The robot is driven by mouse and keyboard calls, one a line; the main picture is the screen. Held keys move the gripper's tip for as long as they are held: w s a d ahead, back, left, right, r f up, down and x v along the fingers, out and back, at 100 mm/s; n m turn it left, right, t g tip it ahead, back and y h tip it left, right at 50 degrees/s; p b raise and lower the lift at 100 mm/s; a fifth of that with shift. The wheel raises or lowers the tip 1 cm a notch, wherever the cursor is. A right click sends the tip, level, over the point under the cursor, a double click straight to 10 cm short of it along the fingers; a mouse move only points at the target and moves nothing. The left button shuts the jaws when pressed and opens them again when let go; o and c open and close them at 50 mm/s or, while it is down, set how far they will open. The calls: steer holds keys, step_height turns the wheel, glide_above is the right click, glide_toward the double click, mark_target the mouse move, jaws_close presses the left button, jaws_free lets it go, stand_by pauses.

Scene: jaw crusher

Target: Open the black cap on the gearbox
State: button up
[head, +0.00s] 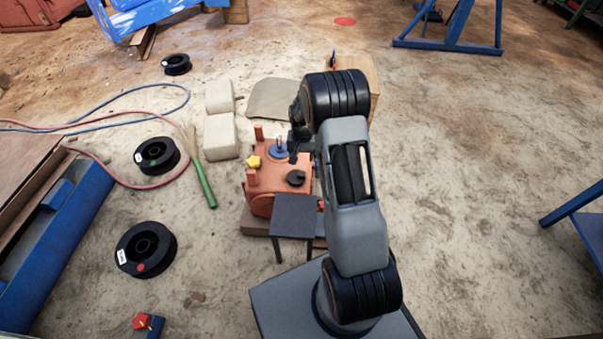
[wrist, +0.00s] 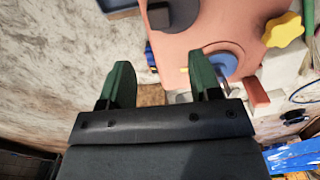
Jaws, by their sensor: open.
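The orange gearbox (head: 265,190) stands on a low wooden base, left of my arm. The black cap (head: 296,178) sits on its top near the front right; it looks round with a notch. In the wrist view the cap (wrist: 176,12) shows at the top edge, partly cut off, beyond my fingers. A yellow knob (head: 254,162) and a blue disc (head: 278,151) are also on the gearbox top. My gripper (wrist: 162,78) is open and empty, with green fingers apart. It is beside the blue disc, clear of the cap. In the head view my wrist partly hides it.
A small dark grey stool (head: 295,216) stands close in front of the gearbox. Pale blocks (head: 220,137) and a green-handled broom (head: 201,180) lie to the left. Black spools (head: 146,249) and hoses lie further left. The floor to the right is largely clear.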

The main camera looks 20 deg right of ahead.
mark_target(302, 172)
step_height(302, 172, down, 9)
steer(key=b, duration=0.3)
steer(key=shift+f, duration=0.15)
jaws_close()
stand_by(0.5)
